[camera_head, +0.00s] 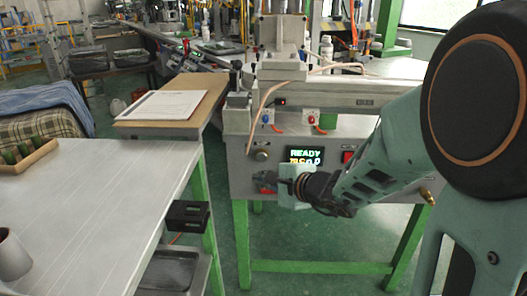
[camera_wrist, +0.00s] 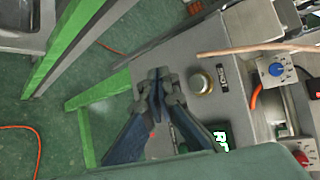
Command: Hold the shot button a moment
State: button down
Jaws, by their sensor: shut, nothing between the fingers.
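The injection machine's grey front panel (camera_head: 240,170) carries a lit display (camera_head: 305,157) with "READY" on it. A round knob (camera_head: 262,155) sits left of the display, and it shows beside my fingers in the wrist view (camera_wrist: 201,83). A red part (camera_head: 347,157) shows right of the display. Another small red part (camera_head: 266,191) shows low on the panel, by my gripper. My gripper (camera_wrist: 157,75) is shut and empty, its fingertips in front of the panel. I cannot tell which control is the shot button, or whether the fingertips touch the panel.
A light table (camera_head: 90,190) with a wooden rack (camera_head: 27,155) stands left. A black box (camera_head: 187,215) is at its right edge. Blue (camera_wrist: 275,69) and red (camera_wrist: 301,157) knobs lie right of my gripper. Green legs (camera_head: 242,240) stand below the panel.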

aim_at(257, 160)
jog(key=shift+w+p, duration=0.8)
jog(key=shift+w, duration=2.55)
jog(key=shift+w+b, duration=0.35)
jog(key=shift+w, duration=0.1)
jog(key=shift+w+d, duration=0.1)
jog(key=shift+w, duration=0.4)
dwell(1.6)
dwell(0.6)
jog(key=shift+s+b, duration=0.85)
jog(key=shift+s, duration=0.1)
